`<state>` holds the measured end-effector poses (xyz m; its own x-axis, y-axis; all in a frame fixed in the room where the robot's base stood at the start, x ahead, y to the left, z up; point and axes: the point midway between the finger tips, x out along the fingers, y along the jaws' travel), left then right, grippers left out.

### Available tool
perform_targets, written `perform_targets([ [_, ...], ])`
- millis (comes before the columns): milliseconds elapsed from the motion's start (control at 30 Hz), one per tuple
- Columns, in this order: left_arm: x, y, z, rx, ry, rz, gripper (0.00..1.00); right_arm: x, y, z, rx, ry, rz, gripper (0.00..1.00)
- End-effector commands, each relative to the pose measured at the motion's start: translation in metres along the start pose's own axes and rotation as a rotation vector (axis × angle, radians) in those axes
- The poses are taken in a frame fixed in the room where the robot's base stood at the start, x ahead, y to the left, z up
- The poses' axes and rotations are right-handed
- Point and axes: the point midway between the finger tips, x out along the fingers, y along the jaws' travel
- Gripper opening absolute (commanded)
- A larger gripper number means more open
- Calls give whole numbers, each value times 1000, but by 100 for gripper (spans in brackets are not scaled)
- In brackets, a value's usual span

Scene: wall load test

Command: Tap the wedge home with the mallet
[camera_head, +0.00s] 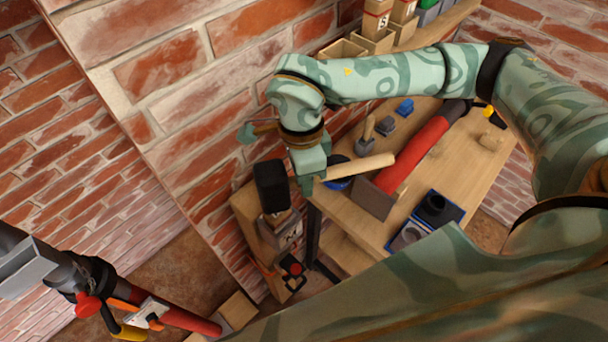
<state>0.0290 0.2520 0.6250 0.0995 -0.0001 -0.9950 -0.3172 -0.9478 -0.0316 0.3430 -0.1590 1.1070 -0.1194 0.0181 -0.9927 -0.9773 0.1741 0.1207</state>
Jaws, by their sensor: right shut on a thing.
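The mallet has a black head (271,186) and a pale wooden handle (360,167). My right gripper (306,178) is shut on the handle near the head, in front of the brick wall. The head is above a pale marked block (284,228) at the wooden upright by the wall; I cannot tell whether they touch. I cannot make out the wedge for certain; it may be hidden by the mallet head. My left gripper is not in view.
A wooden bench (455,165) holds a red tube (413,155), a brown plate (373,198), small blocks and a blue tray (459,214). A shelf with boxes (374,40) is above. A dark pole with red parts (190,321) lies at lower left.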

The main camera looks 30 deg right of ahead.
Motion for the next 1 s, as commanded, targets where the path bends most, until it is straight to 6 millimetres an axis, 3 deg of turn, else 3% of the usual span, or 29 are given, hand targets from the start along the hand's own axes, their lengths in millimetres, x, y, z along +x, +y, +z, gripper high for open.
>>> perform_targets([
  [333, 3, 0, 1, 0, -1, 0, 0, 4, -1, 0, 0, -1, 0, 0],
  [700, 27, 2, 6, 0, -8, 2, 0, 37, -5, 0, 0, 0, 1, 0],
  [1000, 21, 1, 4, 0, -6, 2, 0, 29, -3, 0, 0, 0, 0, 0],
])
